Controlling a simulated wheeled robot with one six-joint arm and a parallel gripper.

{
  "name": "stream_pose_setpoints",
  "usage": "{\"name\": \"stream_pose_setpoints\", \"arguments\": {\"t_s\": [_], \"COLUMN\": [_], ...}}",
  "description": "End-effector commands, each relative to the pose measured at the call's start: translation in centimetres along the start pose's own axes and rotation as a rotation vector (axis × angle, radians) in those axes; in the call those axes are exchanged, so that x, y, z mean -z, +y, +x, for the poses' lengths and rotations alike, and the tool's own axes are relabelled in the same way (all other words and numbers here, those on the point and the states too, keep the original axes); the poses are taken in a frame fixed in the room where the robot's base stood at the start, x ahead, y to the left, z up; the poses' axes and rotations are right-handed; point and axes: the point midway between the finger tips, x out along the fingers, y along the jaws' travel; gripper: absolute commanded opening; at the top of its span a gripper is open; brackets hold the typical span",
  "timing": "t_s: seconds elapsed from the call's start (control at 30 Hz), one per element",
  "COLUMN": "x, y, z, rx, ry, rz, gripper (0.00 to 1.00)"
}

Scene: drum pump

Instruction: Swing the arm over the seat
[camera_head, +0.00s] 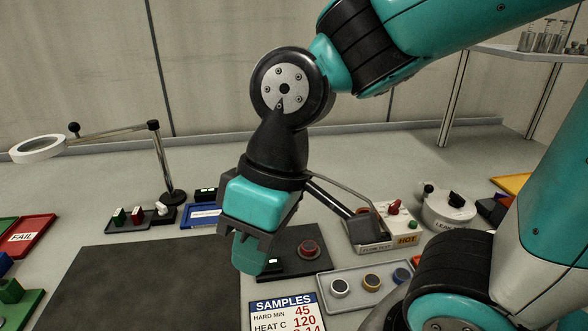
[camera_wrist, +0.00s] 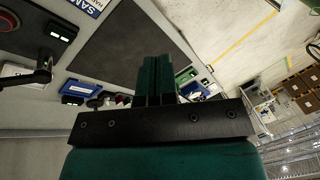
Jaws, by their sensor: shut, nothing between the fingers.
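My gripper (camera_head: 250,255) hangs fingers down in the middle of the head view, left of the dark arm. Its teal fingers (camera_wrist: 156,80) are together and empty in the wrist view. A dark metal arm (camera_head: 330,199) with a blocky end slants behind my wrist, beside the white box marked HOT (camera_head: 405,240). The dark arm also shows at the left of the wrist view (camera_wrist: 38,76). My wrist hides its upper left end. No contact between gripper and arm is visible. I cannot tell which part is the seat.
A jointed magnifier lamp (camera_head: 110,132) stands at the back left. A grey tray of round pieces (camera_head: 325,281), a SAMPLES sign (camera_head: 285,315) and a dark panel with a red button (camera_head: 308,249) are near my gripper. The dark mat (camera_head: 140,285) is clear.

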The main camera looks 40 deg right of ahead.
Motion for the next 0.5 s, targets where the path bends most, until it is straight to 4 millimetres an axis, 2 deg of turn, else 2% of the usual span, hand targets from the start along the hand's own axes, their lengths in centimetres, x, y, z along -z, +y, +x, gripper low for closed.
{"name": "stream_pose_setpoints", "arguments": {"t_s": [0.07, 0.17, 0.3, 0.4, 0.5], "x": [1.9, 5.8, 12.0, 15.3, 17.3], "y": [1.7, 5.6, 13.4, 19.1, 24.3], "z": [-1.1, -2.6, -4.2, -4.6, -4.5], "rx": [-0.041, -0.141, -0.340, -0.494, -0.651], "ry": [-0.012, -0.034, -0.062, -0.069, -0.065], "rz": [0.068, 0.221, 0.520, 0.744, 0.966], "gripper": [0.00, 0.00, 0.00, 0.00, 0.00]}}
